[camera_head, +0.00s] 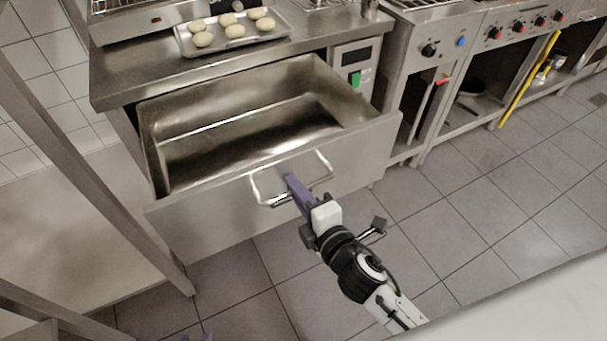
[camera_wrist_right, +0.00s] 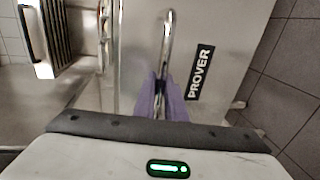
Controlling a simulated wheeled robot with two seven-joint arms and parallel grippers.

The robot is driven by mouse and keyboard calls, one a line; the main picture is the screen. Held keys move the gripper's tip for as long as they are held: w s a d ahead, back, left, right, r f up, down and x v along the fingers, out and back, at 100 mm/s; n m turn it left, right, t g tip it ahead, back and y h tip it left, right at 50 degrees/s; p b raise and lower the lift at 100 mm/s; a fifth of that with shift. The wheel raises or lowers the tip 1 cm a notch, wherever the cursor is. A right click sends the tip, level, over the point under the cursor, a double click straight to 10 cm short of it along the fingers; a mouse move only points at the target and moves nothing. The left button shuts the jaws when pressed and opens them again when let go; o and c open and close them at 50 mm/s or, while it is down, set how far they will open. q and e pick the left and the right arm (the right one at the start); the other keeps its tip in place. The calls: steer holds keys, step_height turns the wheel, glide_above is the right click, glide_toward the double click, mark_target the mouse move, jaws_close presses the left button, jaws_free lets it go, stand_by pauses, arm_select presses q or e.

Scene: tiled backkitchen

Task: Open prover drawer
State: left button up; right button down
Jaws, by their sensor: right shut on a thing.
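The prover drawer (camera_head: 370,140) is a steel drawer pulled well out from under the counter in the head view. Its deep interior shows and looks empty. Its front bears a PROVER label in the right wrist view (camera_wrist_right: 200,72). A metal bar handle (camera_head: 328,168) is on the front; it also shows in the wrist view (camera_wrist_right: 168,38). My right gripper (camera_head: 290,182) has its purple fingers shut on the handle; they show in the wrist view (camera_wrist_right: 163,100) on either side of the bar.
A tray (camera_head: 272,45) of several pale dough pieces sits on the steel counter (camera_head: 120,75) above the drawer. A control panel (camera_head: 354,66) with a green switch is to its right. Stoves (camera_head: 480,45) stand further right. Tiled floor (camera_head: 470,215) in front is clear.

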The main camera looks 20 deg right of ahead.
arm_select(q)
steer(key=shift+w+d+r, duration=0.1)
steer(key=shift+d+r, duration=0.05)
steer(key=shift+d, duration=0.1)
arm_select(e)
steer(key=shift+s+d, duration=0.1)
steer(key=shift+s, duration=0.55)
arm_select(q)
steer(key=shift+w+r, duration=0.1)
arm_select(e)
steer(key=c, duration=2.1)
jaws_free()
arm_select(q)
steer(key=shift+d, duration=0.1)
steer(key=shift+r, duration=0.1)
arm_select(e)
steer(key=shift+s, duration=0.1)
